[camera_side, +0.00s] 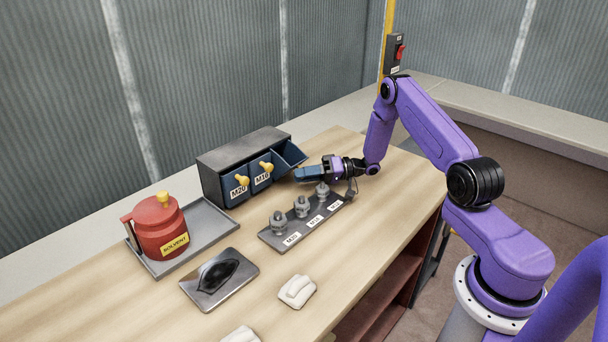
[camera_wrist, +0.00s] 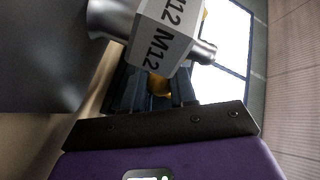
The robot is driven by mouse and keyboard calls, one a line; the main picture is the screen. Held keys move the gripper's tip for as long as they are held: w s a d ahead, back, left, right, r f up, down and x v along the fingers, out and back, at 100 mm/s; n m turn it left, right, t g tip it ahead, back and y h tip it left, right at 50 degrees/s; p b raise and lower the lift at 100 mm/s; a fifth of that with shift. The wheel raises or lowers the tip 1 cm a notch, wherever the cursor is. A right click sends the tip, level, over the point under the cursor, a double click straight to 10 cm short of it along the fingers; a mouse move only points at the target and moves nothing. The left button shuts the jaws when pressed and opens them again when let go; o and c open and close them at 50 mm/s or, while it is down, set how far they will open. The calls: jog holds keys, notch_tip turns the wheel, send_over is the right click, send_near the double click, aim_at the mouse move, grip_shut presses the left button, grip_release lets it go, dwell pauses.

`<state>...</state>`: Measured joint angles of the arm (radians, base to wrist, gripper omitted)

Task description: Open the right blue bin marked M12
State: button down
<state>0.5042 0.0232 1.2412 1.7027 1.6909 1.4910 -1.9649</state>
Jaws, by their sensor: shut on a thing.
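A dark cabinet (camera_side: 222,158) holds blue bins with yellow knobs. The right bin (camera_side: 291,154) stands out from the cabinet, tilted forward with its inside showing. Its front label is not readable in the side view. My gripper (camera_side: 301,175) is at the front of this bin, reaching in from the right. In the wrist view, my two dark fingers (camera_wrist: 158,92) are shut around the bin's yellow knob (camera_wrist: 160,84). A fitting marked M12 (camera_wrist: 165,35) stands close to the wrist camera and hides part of the bin and fingers.
The left bin, M20 (camera_side: 238,187), and middle bin, M16 (camera_side: 262,174), are closed. A rack (camera_side: 268,236) with grey fittings lies just below my wrist.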

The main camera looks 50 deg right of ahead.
jog(key=shift+f, duration=0.1)
jog(key=c, duration=1.2)
grip_release()
jog(key=v, duration=1.7)
jog(key=shift+s+d, duration=0.1)
jog(key=shift+d, duration=0.1)
